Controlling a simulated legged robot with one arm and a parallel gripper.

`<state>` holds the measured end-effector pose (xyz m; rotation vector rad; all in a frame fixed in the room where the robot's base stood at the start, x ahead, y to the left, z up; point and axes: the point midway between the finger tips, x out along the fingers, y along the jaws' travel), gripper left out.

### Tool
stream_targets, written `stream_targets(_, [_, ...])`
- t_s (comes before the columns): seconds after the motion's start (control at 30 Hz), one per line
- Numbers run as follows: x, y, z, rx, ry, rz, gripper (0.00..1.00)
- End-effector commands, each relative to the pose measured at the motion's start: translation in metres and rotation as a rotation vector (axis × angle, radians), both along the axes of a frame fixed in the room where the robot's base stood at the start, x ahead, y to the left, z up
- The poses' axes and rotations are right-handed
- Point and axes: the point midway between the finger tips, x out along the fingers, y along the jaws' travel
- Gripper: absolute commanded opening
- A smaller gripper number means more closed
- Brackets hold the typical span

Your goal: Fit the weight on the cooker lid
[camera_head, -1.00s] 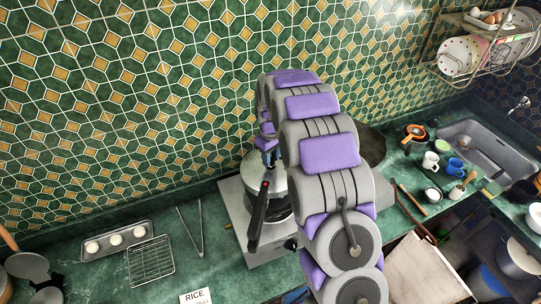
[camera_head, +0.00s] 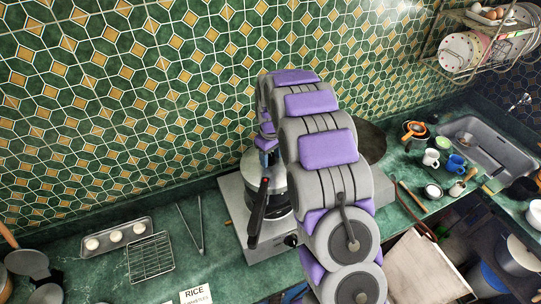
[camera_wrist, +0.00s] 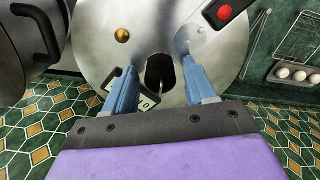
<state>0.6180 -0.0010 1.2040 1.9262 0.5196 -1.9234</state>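The silver cooker lid (camera_wrist: 95,55) fills the upper middle of the wrist view, with a brass fitting (camera_wrist: 122,35) and a black handle with a red button (camera_wrist: 225,12). In the head view the cooker (camera_head: 278,203) stands on the hotplate, its black handle (camera_head: 257,213) pointing toward the front. My gripper (camera_wrist: 158,62) is over the lid, its two blue fingers apart. A dark rounded thing, possibly the weight (camera_wrist: 160,68), shows between the fingers, with a narrow gap on each side. I cannot tell whether it is seated on the lid. My arm hides most of this in the head view.
The hotplate (camera_head: 238,215) is under the cooker, and a dark pan (camera_head: 370,143) is behind my arm. Tongs (camera_head: 190,229), a wire rack (camera_head: 150,257) and an egg tray (camera_head: 90,253) lie to the left. Mugs and a sink (camera_head: 495,150) are at the right.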

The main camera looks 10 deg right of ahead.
Motion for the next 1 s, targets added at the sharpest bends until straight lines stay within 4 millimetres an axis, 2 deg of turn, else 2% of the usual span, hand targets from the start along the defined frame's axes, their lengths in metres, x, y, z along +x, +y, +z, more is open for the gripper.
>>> stream_targets(0.07, [0.000,0.000,0.000,0.000,0.000,0.000,0.64])
stream_targets(0.3, [0.000,0.000,0.001,0.000,0.000,0.000,0.64])
stream_targets(0.47, [0.001,0.000,0.014,0.000,-0.004,0.000,0.64])
stream_targets(1.0, [0.002,0.001,0.128,-0.001,-0.004,0.000,0.64])
